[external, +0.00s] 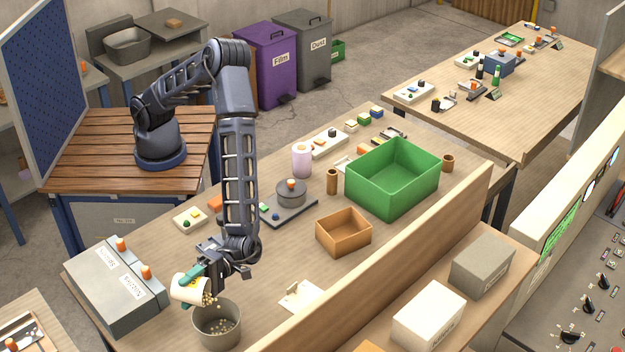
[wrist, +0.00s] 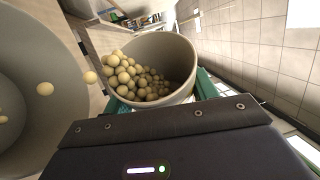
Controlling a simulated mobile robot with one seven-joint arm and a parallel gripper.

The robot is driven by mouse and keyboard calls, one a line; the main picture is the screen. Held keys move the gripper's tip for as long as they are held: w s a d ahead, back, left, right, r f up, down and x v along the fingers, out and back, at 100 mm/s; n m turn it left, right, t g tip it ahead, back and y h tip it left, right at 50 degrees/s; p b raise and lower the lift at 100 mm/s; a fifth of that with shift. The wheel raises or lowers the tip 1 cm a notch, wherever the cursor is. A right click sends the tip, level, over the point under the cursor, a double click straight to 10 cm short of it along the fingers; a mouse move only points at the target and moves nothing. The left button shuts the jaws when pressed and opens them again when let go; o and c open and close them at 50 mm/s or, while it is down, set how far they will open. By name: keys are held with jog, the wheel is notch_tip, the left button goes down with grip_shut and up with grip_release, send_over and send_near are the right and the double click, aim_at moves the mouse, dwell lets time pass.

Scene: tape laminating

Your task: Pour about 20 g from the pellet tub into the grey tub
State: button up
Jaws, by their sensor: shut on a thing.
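The pellet tub (external: 188,290) is a cream-white tub, tipped on its side over the grey tub. My gripper (external: 193,274), with green fingers, is shut on it. In the wrist view the pellet tub (wrist: 190,72) holds many round cream pellets (wrist: 125,78) near its lip, and a few pellets are in the air beyond the lip. The grey tub (external: 217,328) stands upright on the bench just below and right of the pellet tub's mouth, with some pellets on its floor. In the wrist view the grey tub (wrist: 62,75) fills the left side.
A grey box with orange knobs (external: 115,285) stands left of the tubs. A white card (external: 299,297) lies to the right. A brown box (external: 343,232) and a green crate (external: 385,205) stand further back. A wooden board (external: 385,260) runs along the bench's right side.

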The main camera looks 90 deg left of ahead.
aim_at(178, 296)
jog(key=m, duration=0.1)
jog(key=s+m, duration=0.1)
jog(key=shift+f+m+y, duration=0.3)
jog(key=shift+f+y, duration=0.05)
jog(key=shift+y, duration=0.05)
jog(key=shift+s+a+f+m+y, duration=0.15)
jog(key=shift+s+f+m+y, duration=0.15)
jog(key=shift+s+m, duration=0.15)
jog(key=shift+s+f+m+t, duration=0.1)
jog(key=shift+s+m+t, duration=0.2)
jog(key=shift+m, duration=0.05)
jog(key=shift+s, duration=0.15)
jog(key=shift+a+r+m+y, duration=0.1)
jog(key=shift+r+m+y, duration=0.2)
jog(key=shift+m, duration=0.7)
jog(key=m, duration=0.1)
jog(key=f+m+t+y, duration=0.1)
jog(key=shift+s+f+m+t, duration=0.15)
jog(key=shift+f+m+t, duration=0.15)
jog(key=shift+s+f+m+t, duration=0.2)
jog(key=shift+f+m+t, duration=0.2)
jog(key=shift+m, duration=0.1)
jog(key=shift+s+a+f+m+t+y+b, duration=0.15)
jog(key=shift+s+a+f+m+t+b, duration=0.1)
jog(key=shift+s+f+m+t, duration=0.8)
jog(key=shift+s+a+f+m+t+y+b, duration=0.2)
jog(key=shift+s+f+m+t, duration=0.45)
jog(key=shift+s+f+m, duration=0.8)
